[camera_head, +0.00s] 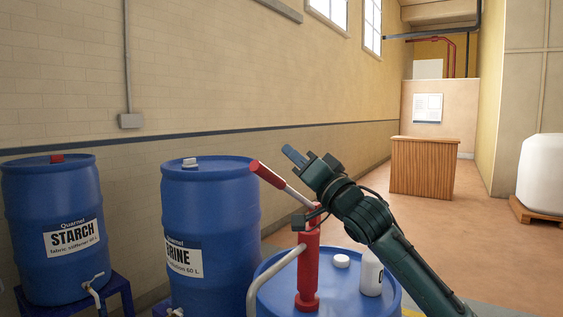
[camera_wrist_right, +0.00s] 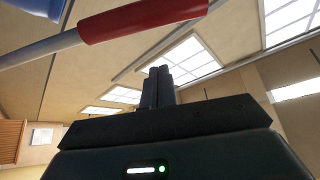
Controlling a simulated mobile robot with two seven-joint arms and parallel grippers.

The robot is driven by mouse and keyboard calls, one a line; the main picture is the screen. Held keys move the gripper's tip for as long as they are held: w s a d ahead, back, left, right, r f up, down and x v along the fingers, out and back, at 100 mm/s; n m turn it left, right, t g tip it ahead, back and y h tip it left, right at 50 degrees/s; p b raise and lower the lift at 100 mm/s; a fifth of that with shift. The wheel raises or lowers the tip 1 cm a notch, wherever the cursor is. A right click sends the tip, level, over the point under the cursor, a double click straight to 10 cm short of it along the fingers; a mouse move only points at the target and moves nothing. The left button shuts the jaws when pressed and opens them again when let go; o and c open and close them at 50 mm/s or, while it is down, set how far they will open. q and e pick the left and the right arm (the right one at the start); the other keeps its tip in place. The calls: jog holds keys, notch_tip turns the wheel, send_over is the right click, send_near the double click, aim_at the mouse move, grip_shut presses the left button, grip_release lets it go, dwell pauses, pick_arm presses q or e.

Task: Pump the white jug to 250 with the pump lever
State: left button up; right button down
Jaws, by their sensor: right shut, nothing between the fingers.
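The pump lever (camera_head: 268,175) has a red grip on a pale rod and slants up to the left from the red hand pump (camera_head: 308,268). The pump stands on a blue drum (camera_head: 335,297), with a pale spout pipe curving down on its left. My right gripper (camera_head: 292,155) is shut and empty, just right of and above the lever grip, apart from it. In the right wrist view the shut fingers (camera_wrist_right: 158,86) point up, with the red grip (camera_wrist_right: 143,18) beyond them. A white container (camera_head: 371,272) stands on the drum; I cannot tell if it is the jug. My left gripper is not in view.
A blue STARCH drum (camera_head: 52,225) and another labelled blue drum (camera_head: 209,225) stand on the left by the wall. A white cap (camera_head: 341,260) lies on the pump drum. A wooden counter (camera_head: 425,168) and a white tank (camera_head: 541,177) stand farther back, with open floor between.

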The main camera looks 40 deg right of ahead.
jog(key=shift+w+a+f, duration=0.3)
jog(key=shift+a+f, duration=0.3)
jog(key=shift+f, duration=0.15)
jog(key=shift+w+a+f, duration=0.25)
jog(key=shift+a+f, duration=0.35)
jog(key=shift+f, duration=0.1)
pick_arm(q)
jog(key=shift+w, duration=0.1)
